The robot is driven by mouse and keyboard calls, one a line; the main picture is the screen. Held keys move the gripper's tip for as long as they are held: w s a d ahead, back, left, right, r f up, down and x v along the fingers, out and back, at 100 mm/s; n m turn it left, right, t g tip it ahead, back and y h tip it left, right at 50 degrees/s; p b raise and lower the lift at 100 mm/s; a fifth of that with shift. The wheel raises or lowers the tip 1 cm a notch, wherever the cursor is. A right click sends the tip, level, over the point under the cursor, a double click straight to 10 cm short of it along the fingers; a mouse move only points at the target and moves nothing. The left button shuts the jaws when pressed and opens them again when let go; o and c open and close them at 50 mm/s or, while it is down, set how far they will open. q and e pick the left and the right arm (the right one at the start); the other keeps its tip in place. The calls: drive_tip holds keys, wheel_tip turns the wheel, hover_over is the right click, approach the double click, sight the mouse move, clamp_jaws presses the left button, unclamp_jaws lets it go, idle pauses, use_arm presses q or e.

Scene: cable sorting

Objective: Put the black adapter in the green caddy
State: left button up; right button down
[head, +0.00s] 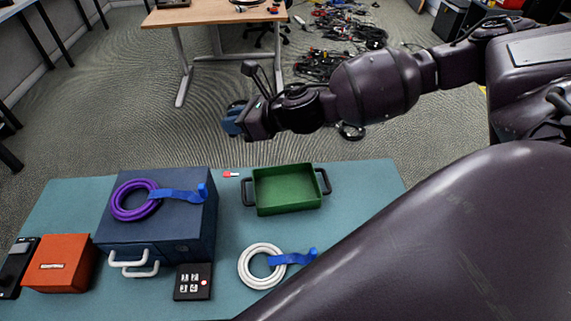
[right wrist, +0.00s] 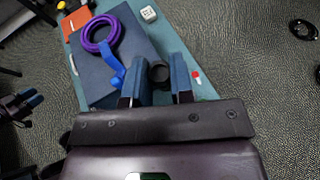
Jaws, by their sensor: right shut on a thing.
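My right gripper (head: 235,120) is raised beyond the far edge of the table, behind the green caddy and to its left in the head view. In the right wrist view its blue fingers (right wrist: 159,80) are shut on a dark, rounded thing (right wrist: 159,72), which looks like the black adapter. Its full shape is hidden by the fingers. The green caddy (head: 260,207), an open tray with dark handles, stands on the table, and its visible floor is empty. My left gripper (right wrist: 27,103) seems to show at the left edge of the right wrist view, too small to read.
A blue box (head: 190,218) with a purple cable coil (head: 118,206) on top stands left of the caddy. A red-and-white stick (head: 230,174) lies between them. A white coil (head: 246,275), black switch panel (head: 180,290) and orange box (head: 62,250) lie nearer on the teal table (head: 365,185).

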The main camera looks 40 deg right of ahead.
drive_tip(key=shift+d+f+n+g+y, duration=0.55)
drive_tip(key=shift+f+n+g+y, duration=0.25)
drive_tip(key=shift+n+y, duration=0.25)
drive_tip(key=n+g+y+b, duration=0.1)
drive_tip(key=n+g+y, duration=0.1)
drive_tip(key=n+g, duration=0.2)
hover_over(269, 195)
drive_tip(key=shift+f, duration=2.4)
wheel_tip(269, 195, down, 16)
drive_tip(key=shift+w+r+b, duration=0.1)
drive_tip(key=shift+b, duration=1.15)
drive_tip(key=shift+t+y, duration=0.25)
drive_tip(key=shift+t, duration=0.05)
wheel_tip(269, 195, down, 4)
drive_tip(key=shift+f+b, duration=0.1)
drive_tip(key=shift+b, duration=0.3)
